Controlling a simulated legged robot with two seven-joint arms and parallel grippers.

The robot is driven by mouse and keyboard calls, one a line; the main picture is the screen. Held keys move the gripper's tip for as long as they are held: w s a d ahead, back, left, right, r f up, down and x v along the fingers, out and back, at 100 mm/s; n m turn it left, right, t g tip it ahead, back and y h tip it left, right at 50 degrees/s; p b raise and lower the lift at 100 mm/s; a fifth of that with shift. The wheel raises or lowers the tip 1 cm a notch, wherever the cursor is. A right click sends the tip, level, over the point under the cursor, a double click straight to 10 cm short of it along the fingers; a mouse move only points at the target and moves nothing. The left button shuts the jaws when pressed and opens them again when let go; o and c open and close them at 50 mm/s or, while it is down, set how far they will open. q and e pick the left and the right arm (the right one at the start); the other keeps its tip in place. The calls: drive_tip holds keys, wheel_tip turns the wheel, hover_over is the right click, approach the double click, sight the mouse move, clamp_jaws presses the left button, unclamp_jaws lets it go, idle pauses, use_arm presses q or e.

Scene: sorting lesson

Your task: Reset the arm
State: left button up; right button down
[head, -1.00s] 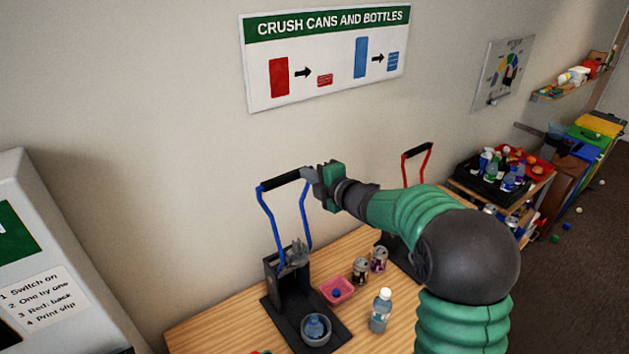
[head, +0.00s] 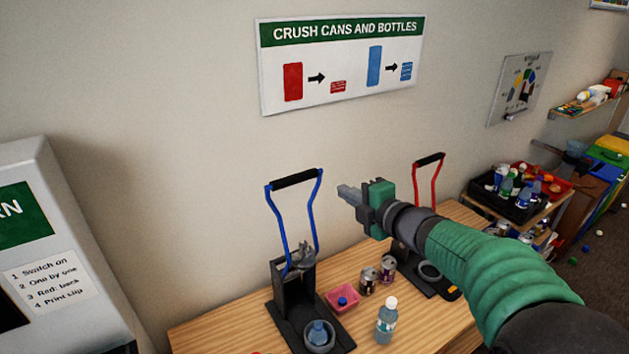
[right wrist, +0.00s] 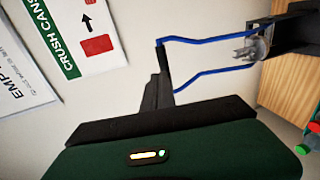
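My right gripper (head: 349,194) is in the air just right of the blue-armed crusher lever (head: 296,181), apart from its black grip. Its grey fingers look together, with nothing between them. In the right wrist view the fingers (right wrist: 152,95) show as one dark narrow shape in front of the lever's black grip, with the blue lever arms (right wrist: 205,41) behind. The blue crusher (head: 290,290) stands on the table with its lever raised and a blue bottle piece (head: 318,332) in its round cup. My left gripper is not in view.
On the wooden table (head: 225,328) are a pink tray (head: 342,299), two cans (head: 368,281), a clear bottle (head: 386,321) and a second crusher with a red lever (head: 437,180). A white machine (head: 65,200) stands at left. A black tray (head: 500,203) holds bottles at right.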

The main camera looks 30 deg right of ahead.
drive_tip(key=s+a+f+m+g+h+b, duration=0.1)
drive_tip(key=s+a+f+m+g+b, duration=0.2)
drive_tip(key=f, duration=0.5)
drive_tip(key=s+a+f+m+g+h+b, duration=0.1)
drive_tip(key=a+f+m+b, duration=0.1)
drive_tip(key=f+m, duration=0.5)
drive_tip(key=s+a+f+m+g+b, duration=0.2)
drive_tip(key=a+f+m, duration=0.1)
drive_tip(key=f, duration=0.7)
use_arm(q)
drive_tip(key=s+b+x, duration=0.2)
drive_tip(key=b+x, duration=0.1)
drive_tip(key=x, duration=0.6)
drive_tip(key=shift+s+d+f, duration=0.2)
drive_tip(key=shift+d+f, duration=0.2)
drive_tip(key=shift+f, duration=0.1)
use_arm(e)
drive_tip(key=s+a+f+m+g, duration=0.2)
drive_tip(key=s+a+f+g, duration=0.1)
drive_tip(key=s+a+f, duration=0.2)
drive_tip(key=s+a+f+m+g+y, duration=0.1)
drive_tip(key=s+a+f+m+g, duration=0.2)
drive_tip(key=s+f, duration=0.5)
drive_tip(key=shift+s+a+f+g, duration=0.15)
drive_tip(key=shift+s+a+g, duration=0.25)
drive_tip(key=shift+s+a, duration=0.55)
